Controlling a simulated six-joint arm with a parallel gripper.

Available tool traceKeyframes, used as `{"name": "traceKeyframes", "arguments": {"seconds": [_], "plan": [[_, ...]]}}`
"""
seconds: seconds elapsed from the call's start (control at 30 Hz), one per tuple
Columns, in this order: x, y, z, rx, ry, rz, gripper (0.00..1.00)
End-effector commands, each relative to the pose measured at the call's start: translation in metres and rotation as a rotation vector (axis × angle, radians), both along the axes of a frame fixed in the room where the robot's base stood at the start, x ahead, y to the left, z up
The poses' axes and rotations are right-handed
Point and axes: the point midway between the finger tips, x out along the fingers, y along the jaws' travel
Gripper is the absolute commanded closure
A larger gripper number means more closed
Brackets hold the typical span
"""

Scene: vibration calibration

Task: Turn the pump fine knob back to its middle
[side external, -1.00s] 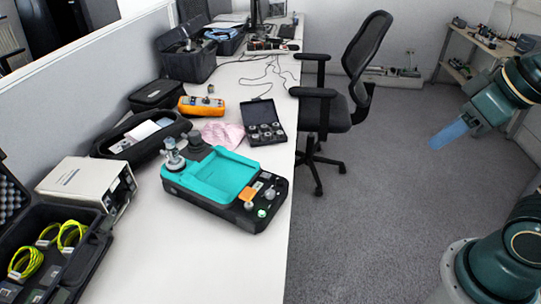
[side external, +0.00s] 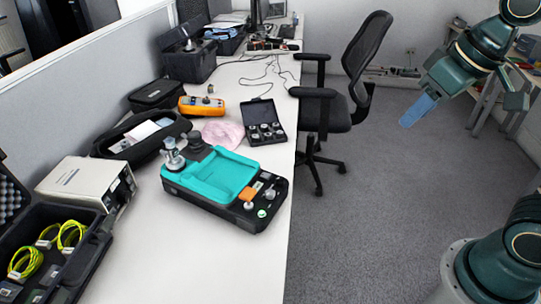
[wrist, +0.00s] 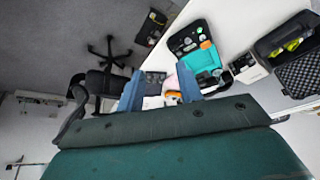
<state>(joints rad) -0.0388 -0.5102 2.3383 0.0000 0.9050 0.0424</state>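The pump (side external: 183,192) is a black case with a teal top recess, lying on the white bench; it also shows in the wrist view (wrist: 183,43). Small knobs, an orange block (side external: 247,195) and a green button (side external: 262,213) sit at its right end. Metal and dark fittings (side external: 174,158) stand at its back left end. Which knob is the fine knob, and how it is turned, is too small to tell. My gripper (side external: 414,113) is in the air over the floor, well right of the pump. In the wrist view its two blue fingers (wrist: 160,75) stand apart with nothing held.
A black office chair (side external: 358,75) stands at the bench edge between the back of the bench and my arm. An open black case of weights (side external: 262,140), a pink cloth (side external: 223,136), an orange meter (side external: 201,106) and a white instrument box (side external: 88,187) surround the pump.

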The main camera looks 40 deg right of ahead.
Motion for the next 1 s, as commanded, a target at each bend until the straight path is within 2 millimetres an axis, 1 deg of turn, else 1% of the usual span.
{"name": "traceKeyframes", "arguments": {"seconds": [0.03, 0.2, 0.47, 0.77, 1.0], "plan": [[0.011, 0.002, 0.0, 0.001, 0.017, 0.002, 0.64], [0.043, 0.009, -0.001, 0.008, 0.061, 0.001, 0.64], [0.095, 0.023, -0.012, 0.012, 0.129, 0.0, 0.64], [0.152, 0.043, -0.041, 0.012, 0.207, -0.002, 0.64], [0.194, 0.061, -0.076, 0.009, 0.268, -0.006, 0.64]]}}
